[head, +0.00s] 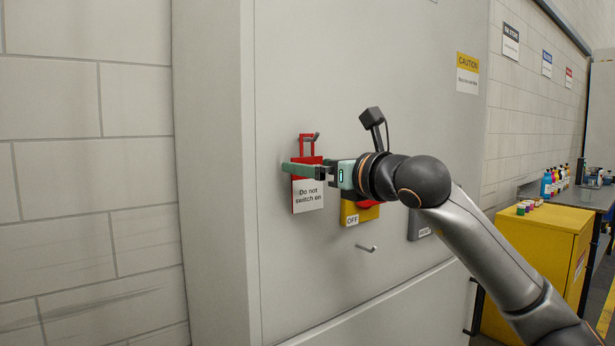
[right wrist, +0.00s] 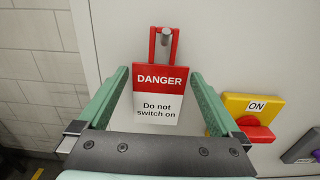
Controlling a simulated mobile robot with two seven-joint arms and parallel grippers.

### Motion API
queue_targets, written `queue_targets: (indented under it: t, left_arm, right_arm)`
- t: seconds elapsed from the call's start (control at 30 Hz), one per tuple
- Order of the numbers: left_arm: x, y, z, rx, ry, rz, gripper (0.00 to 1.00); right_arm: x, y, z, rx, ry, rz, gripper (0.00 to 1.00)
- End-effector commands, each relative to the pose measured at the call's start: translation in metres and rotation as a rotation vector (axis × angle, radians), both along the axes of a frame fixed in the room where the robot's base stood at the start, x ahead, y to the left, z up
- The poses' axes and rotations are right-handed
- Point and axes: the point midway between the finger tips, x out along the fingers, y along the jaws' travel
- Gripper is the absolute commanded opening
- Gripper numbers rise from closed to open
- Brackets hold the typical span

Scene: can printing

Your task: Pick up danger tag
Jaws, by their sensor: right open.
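The danger tag (head: 308,196) is a red and white plate reading "Do not switch on". It hangs by its red loop from a metal peg on the grey cabinet face. The tag (right wrist: 160,95) also shows upright in the right wrist view, with "DANGER" on its red top. My right gripper (head: 302,167) is at the tag's upper part in the head view, partly covering it. In the right wrist view the two green fingers of the gripper (right wrist: 162,88) stand apart, one on each side of the tag, with gaps visible. My left gripper is not in view.
A yellow switch plate with a red handle (right wrist: 255,133) is right of the tag. A second, empty peg (head: 367,248) sticks out below it. A grey box (head: 418,226) is further right. A yellow cabinet (head: 540,262) and a bench with bottles stand at the right.

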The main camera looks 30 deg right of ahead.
Motion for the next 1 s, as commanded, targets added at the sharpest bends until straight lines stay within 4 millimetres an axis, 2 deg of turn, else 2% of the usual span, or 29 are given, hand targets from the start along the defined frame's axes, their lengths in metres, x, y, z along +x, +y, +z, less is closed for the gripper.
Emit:
queue_targets:
  t: [0.13,0.73,1.0]
  left_arm:
    - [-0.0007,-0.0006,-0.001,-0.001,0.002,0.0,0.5]
    - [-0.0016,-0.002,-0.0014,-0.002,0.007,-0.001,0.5]
    - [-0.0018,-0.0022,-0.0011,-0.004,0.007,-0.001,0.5]
  right_arm:
    - [-0.0003,-0.0001,-0.0002,0.0,0.0,0.0,1.0]
    - [-0.0007,-0.0003,0.0,0.0,0.0,0.0,0.34]
    - [-0.0007,-0.0002,0.0017,0.001,-0.001,0.0,0.34]
